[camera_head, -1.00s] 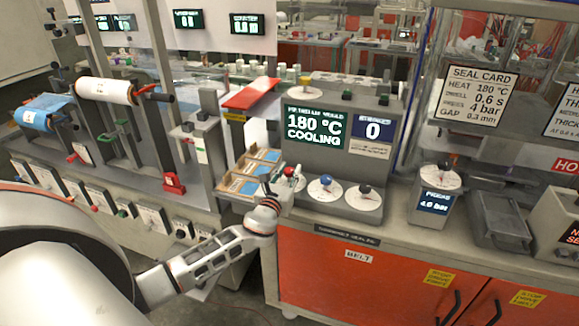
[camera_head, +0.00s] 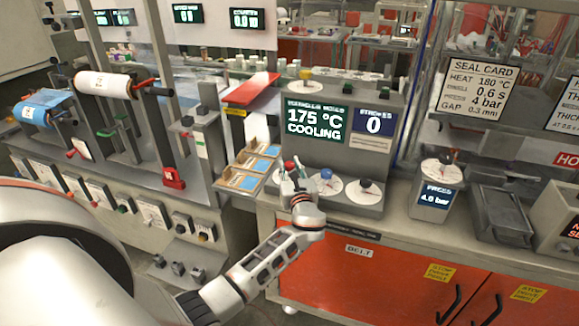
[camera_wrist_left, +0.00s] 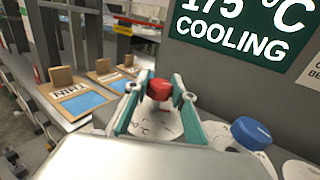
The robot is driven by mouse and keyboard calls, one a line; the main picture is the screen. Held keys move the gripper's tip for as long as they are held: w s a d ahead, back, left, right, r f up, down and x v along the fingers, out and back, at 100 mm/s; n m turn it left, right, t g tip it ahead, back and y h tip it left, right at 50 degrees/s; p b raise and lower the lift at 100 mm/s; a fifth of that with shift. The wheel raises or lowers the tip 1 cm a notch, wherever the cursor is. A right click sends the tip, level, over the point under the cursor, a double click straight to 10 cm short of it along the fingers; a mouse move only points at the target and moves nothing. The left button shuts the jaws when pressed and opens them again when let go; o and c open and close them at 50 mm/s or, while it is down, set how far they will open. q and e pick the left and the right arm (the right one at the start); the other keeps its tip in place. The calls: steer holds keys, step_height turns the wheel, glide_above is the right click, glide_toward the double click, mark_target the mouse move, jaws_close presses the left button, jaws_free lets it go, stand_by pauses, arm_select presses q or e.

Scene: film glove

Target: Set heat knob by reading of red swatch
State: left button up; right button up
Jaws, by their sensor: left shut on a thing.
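The red heat knob (camera_wrist_left: 160,90) sits on a white round dial (camera_wrist_left: 158,122) on the grey machine panel. My left gripper (camera_wrist_left: 158,92) has its two fingers around the red knob, shut on it; in the head view the gripper (camera_head: 291,176) covers much of the dial, with the red top showing. The machine's screen (camera_head: 316,122) reads 175 °C COOLING. The seal card (camera_head: 479,88) at the right reads HEAT 180 °C, 0.6 s, 4 bar, gap 0.3 mm. Several blue swatches in tan holders (camera_head: 246,170) lie left of the dial; I make out no red swatch. My right gripper is out of view.
A blue knob (camera_head: 326,174) and a black knob (camera_head: 364,183) stand close to the right of the red one. A second display (camera_head: 373,123) reads 0. Orange cabinet doors (camera_head: 330,272) are below.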

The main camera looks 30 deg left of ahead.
arm_select(q)
steer(key=shift+r, duration=0.15)
steer(key=o, duration=1.1)
steer(key=shift+s+d, duration=0.25)
steer(key=shift+d, duration=0.1)
steer(key=v, duration=1.1)
steer(key=shift+s, duration=0.1)
